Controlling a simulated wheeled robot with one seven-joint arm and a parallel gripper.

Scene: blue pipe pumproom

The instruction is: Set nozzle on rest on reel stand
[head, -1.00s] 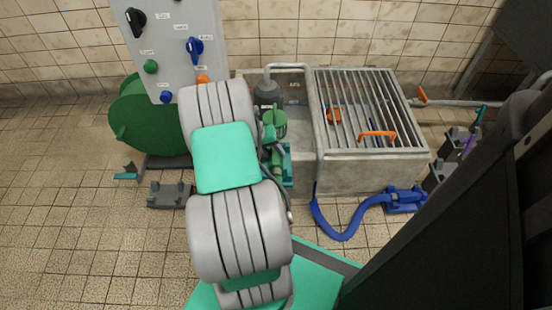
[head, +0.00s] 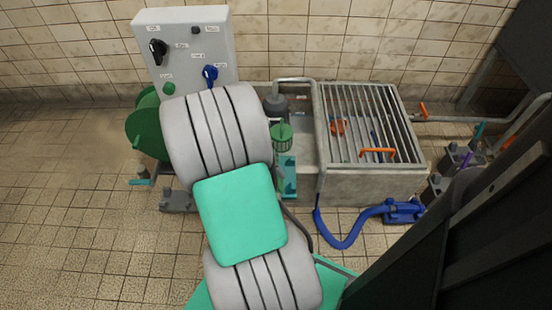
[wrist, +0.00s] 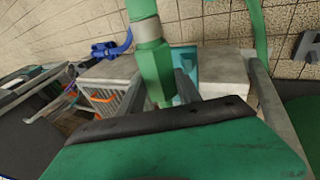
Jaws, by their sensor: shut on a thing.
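The green nozzle (wrist: 154,62), with a faceted body and a pale band, stands between the grey fingers of my gripper (wrist: 160,92) in the wrist view. My gripper is shut on it. In the head view my arm hides both gripper and nozzle.
The grey control panel (head: 185,45) stands above the reel. A grey block (head: 176,200) is on the floor near it. The grated basin (head: 365,185) is to the right, with a blue hose (head: 345,238) in front. The tiled floor at the left is clear.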

